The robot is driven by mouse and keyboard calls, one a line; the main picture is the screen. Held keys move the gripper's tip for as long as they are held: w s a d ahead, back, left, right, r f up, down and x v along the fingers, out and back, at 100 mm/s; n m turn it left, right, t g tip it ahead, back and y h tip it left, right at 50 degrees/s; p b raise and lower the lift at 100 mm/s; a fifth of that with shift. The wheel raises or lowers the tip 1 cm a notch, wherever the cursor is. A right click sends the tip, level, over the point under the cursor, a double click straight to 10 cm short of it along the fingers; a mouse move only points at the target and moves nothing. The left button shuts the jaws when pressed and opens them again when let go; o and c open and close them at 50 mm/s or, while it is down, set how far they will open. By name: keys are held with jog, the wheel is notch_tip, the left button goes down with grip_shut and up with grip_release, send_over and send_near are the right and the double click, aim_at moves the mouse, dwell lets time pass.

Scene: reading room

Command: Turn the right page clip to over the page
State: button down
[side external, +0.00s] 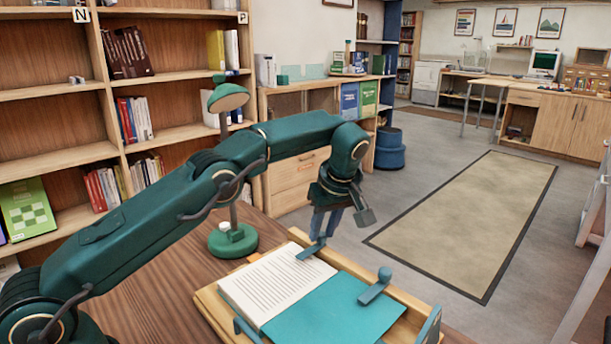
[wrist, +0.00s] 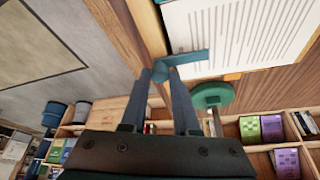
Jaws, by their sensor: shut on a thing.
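An open book lies on a wooden stand (side external: 208,298), with a white printed page (side external: 268,285) at left and a teal page or cover (side external: 335,312) at right. A blue-green page clip (side external: 308,252) lies at the far edge of the printed page, its bar reaching over that page. The same clip shows in the wrist view (wrist: 193,60), its bar over the white page. My gripper (side external: 320,236) is shut on this clip's knob end; its fingertips (wrist: 161,76) sit either side of it. A second clip (side external: 372,292) with a round knob lies over the teal page.
Blue-green brackets stand at the stand's near edge (side external: 247,331) and right end (side external: 431,326). A green desk lamp (side external: 232,240) stands on the table to the left of the gripper. Bookshelves (side external: 95,115) rise behind; open floor lies at right.

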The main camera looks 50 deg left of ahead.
jog(key=c, duration=0.7)
grip_release()
jog(key=shift+o, duration=0.2)
jog(key=shift+r, duration=0.1)
jog(key=shift+v, duration=1.4)
jog(key=s+d, duration=0.1)
jog(key=d, duration=0.2)
jog(key=s+d, duration=0.2)
jog(key=d, duration=0.2)
jog(key=s+d, duration=0.1)
jog(key=d, duration=0.3)
jog(key=shift+s+d, duration=0.15)
jog(key=shift+s, duration=0.1)
